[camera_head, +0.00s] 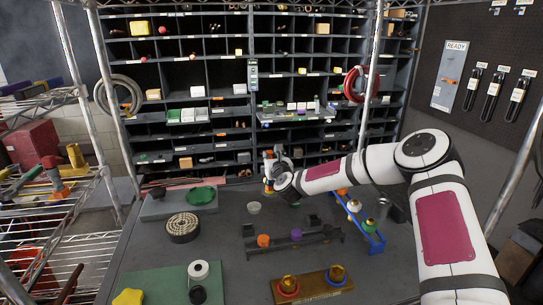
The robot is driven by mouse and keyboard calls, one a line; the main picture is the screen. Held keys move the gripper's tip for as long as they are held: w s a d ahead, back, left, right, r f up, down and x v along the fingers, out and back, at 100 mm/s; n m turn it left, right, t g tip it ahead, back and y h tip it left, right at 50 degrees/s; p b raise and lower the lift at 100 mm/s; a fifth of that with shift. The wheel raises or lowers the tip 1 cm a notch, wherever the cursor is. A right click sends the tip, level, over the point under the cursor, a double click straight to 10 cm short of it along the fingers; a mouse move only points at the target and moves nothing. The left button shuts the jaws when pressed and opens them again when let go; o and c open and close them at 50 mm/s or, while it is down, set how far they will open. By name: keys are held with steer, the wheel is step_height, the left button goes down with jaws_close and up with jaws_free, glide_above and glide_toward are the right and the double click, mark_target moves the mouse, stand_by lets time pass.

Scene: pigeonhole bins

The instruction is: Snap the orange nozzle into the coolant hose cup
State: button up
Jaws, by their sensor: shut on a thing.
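My gripper (277,163) is at the far side of the bench, at the end of my white arm, in front of the pigeonhole bins. It is shut on a small piece that looks like the orange nozzle (268,155); the fingers partly hide it. A slim upright pale-and-orange column (267,185) stands right beside my gripper and may be the coolant hose. I cannot make out its cup, nor whether the nozzle touches it. Another orange piece (263,241) sits on a low dark rack, left of a purple piece (296,235).
The dark rack (318,237), a blue tray (373,240) of small parts and a brown block with two amber-topped pieces (312,290) lie nearer. A round perforated disc (183,227) and a green dish (200,195) are at left. The bench middle around a small clear cup (254,208) is free.

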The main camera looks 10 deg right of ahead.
steer(key=shift+f, duration=0.5)
steer(key=o, duration=1.1)
steer(key=s+p, duration=0.3)
steer(key=s, duration=0.2)
steer(key=shift+r, duration=0.15)
steer(key=shift+s, duration=0.1)
